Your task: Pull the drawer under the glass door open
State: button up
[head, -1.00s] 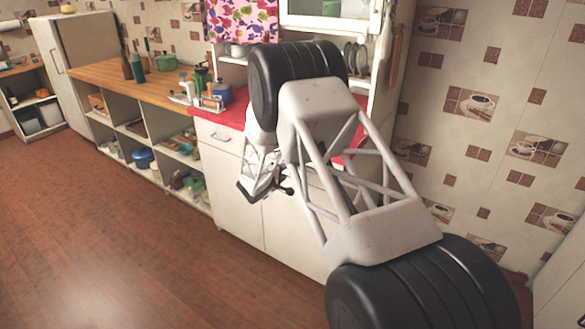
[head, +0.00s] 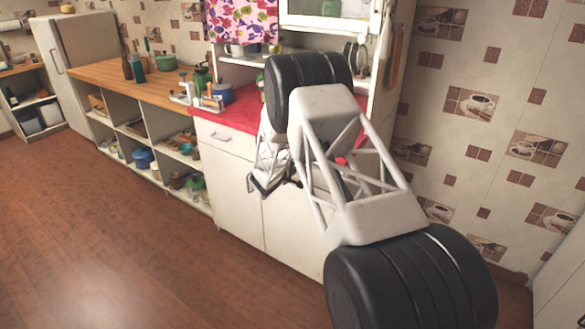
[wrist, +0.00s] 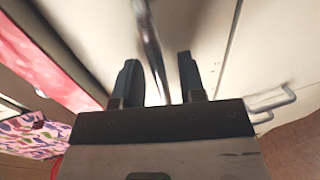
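The glass door (head: 312,20) is at the top of the white cupboard in the head view. The drawer below it is mostly hidden by my arm there. In the wrist view its white front (wrist: 95,35) lies beside the red counter edge and looks shut. A blurred metal handle (wrist: 148,35) runs between the two dark fingers of my gripper (wrist: 157,65). The fingers are apart, one on each side of the handle; I cannot tell whether they touch it. In the head view my gripper (head: 264,184) is at the cupboard front, below the red top.
Door handles (wrist: 270,105) show lower on the cupboard in the wrist view. The red top (head: 238,115) holds a blue pot (head: 221,93). The brown floor (head: 120,250) at left is clear.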

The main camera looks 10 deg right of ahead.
jog(key=shift+w+d, duration=0.15)
jog(key=shift+d, duration=0.05)
grip_shut()
dwell(0.4)
jog(key=f+v, duration=0.3)
jog(key=v, duration=1.1)
jog(key=s+a+f+v, duration=0.1)
jog(key=f+v, duration=0.2)
jog(key=v, duration=1.1)
jog(key=shift+w+d, duration=0.1)
grip_release()
